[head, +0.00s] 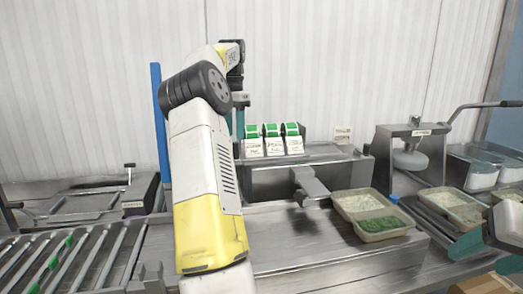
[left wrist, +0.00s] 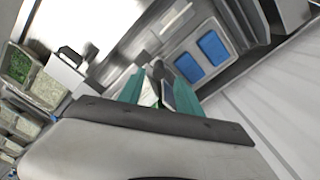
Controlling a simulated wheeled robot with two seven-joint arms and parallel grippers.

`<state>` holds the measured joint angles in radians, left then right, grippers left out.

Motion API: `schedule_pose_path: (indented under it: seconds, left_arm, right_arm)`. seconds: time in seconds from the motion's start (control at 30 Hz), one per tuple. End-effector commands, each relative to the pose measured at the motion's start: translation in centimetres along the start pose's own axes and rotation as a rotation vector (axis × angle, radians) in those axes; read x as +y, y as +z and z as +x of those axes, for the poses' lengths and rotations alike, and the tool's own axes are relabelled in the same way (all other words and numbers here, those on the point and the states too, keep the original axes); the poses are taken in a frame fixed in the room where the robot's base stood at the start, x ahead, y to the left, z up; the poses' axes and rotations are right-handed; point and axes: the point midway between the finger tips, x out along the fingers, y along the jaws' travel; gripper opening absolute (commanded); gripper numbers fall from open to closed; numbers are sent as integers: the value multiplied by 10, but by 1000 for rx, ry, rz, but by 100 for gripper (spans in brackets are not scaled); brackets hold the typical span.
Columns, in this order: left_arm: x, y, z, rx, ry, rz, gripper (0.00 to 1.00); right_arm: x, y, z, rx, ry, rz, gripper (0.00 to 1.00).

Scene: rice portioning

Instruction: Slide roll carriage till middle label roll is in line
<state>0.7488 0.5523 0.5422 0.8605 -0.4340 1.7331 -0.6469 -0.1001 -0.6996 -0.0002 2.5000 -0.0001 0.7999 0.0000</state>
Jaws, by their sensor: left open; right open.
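Three label rolls with green faces, the left one (head: 253,130), the middle one (head: 272,130) and the right one (head: 291,129), stand in a row on the carriage at the back of the metal station. White printed labels hang below them. My left gripper (head: 239,122) is at the left end of this row, partly hidden by its own arm. In the left wrist view its teal fingers (left wrist: 158,92) are apart, with a dark part and a pale piece showing between them; contact cannot be told. My right gripper (head: 488,252) is open at the right edge, partly cut off.
A two-part tray (head: 350,214) of rice and green food sits right of a metal platform (head: 310,188). A lever press (head: 410,150) and more food trays stand to the right. A roller conveyor (head: 60,262) is at the left. A blue post (head: 159,120) rises behind my left arm.

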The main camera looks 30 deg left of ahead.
Motion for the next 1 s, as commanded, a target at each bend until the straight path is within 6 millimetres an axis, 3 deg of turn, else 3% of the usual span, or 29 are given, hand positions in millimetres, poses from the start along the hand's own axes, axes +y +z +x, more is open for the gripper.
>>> schedule_pose_path:
  seconds: [0.4,0.8,1.0]
  left_arm:
    - [1,0,60,0,1,0,41]
    - [1,0,70,2,-1,0,41]
    - [1,0,70,2,-1,0,4]
  right_arm:
    - [0,0,0,0,0,0,58]
    - [0,0,0,0,0,0,58]
    - [0,0,0,0,0,0,58]
